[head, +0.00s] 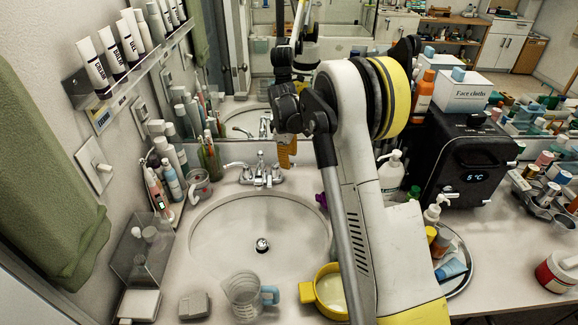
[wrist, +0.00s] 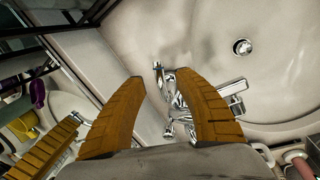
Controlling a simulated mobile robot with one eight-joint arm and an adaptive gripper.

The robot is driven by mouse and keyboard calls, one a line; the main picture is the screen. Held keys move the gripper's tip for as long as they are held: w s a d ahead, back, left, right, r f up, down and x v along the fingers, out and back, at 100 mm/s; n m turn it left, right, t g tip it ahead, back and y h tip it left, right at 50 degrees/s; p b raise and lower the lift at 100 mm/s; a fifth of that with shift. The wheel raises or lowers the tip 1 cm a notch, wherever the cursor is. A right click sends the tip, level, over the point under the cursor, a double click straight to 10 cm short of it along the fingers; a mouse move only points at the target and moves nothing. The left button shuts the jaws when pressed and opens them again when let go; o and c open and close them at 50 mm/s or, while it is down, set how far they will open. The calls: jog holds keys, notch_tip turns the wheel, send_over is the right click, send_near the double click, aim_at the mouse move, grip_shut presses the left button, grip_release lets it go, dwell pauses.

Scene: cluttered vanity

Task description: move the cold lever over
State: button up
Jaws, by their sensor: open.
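The chrome faucet (head: 262,172) stands at the back rim of the round sink. Its left lever (head: 236,165) points out to the left. The right-hand lever, on the cold side by usual layout, is partly hidden in the head view by my gripper (head: 287,155). In the wrist view this lever (wrist: 160,78) shows between the tips of my two orange-brown fingers (wrist: 165,90). The fingers are spread apart and hold nothing. I cannot tell whether either finger touches the lever. The spout (wrist: 233,87) shows beyond the right finger. No hot or cold marking is readable.
The sink basin (head: 225,225) is empty. A clear measuring jug (head: 243,295) and a yellow pot (head: 325,292) stand at its front rim. A soap bottle (head: 391,173) and black appliance (head: 463,160) stand right. The mirror (head: 240,75) is close behind my gripper.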

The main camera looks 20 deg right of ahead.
jog(key=shift+w+d+f, duration=0.1)
jog(key=shift+f, duration=0.6)
jog(key=shift+w+d+f, duration=0.1)
jog(key=shift+f, duration=0.6)
grip_shut()
